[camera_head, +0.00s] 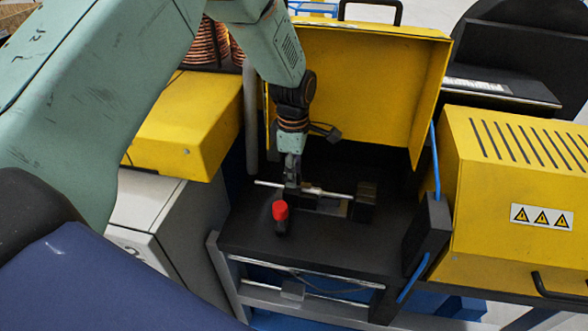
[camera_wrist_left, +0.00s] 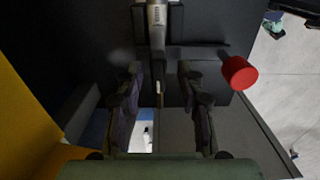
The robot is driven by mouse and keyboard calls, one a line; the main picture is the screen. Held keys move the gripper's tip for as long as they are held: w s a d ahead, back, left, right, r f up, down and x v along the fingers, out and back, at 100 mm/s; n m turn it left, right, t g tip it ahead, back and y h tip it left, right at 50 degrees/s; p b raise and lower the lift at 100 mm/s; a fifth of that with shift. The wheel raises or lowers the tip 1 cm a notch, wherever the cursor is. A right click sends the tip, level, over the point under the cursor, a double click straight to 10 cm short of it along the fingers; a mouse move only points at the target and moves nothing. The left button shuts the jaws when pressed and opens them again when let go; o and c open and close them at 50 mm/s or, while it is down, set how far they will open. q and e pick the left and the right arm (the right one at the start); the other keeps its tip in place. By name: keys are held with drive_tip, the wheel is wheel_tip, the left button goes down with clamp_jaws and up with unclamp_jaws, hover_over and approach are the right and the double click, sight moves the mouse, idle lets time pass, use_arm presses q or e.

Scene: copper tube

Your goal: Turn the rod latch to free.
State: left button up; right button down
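A thin silver rod (camera_head: 325,193) lies across a dark fixture on the black work surface inside the open yellow machine; it also shows in the left wrist view (camera_wrist_left: 157,25). A red knob (camera_head: 280,210) stands in front of the rod, and in the wrist view (camera_wrist_left: 239,73) it is right of my fingers. Which part is the latch I cannot tell for sure. My left gripper (camera_head: 292,183) points down over the left part of the rod. In the wrist view (camera_wrist_left: 161,80) its fingers are apart, with the rod's end between them. My right gripper is not seen.
The raised yellow cover (camera_head: 375,90) stands behind the fixture. A dark block (camera_head: 366,200) is at the rod's right end. A yellow vented housing (camera_head: 510,200) is on the right. The front of the black surface (camera_head: 330,240) is clear.

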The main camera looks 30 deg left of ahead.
use_arm(q)
drive_tip(key=shift+w+d+f, duration=0.1)
drive_tip(key=shift+w+f, duration=0.25)
drive_tip(key=shift+f, duration=0.2)
drive_tip(key=shift+s+r, duration=0.15)
drive_tip(key=shift+s, duration=0.1)
drive_tip(key=shift+s+a+r, duration=0.15)
drive_tip(key=shift+s+a, duration=0.1)
drive_tip(key=shift+s, duration=0.1)
drive_tip(key=shift+c, duration=1.2)
drive_tip(key=shift+w+d+f, duration=0.2)
drive_tip(key=shift+w, duration=0.25)
drive_tip(key=c, duration=0.5)
clamp_jaws()
drive_tip(key=shift+r, duration=0.1)
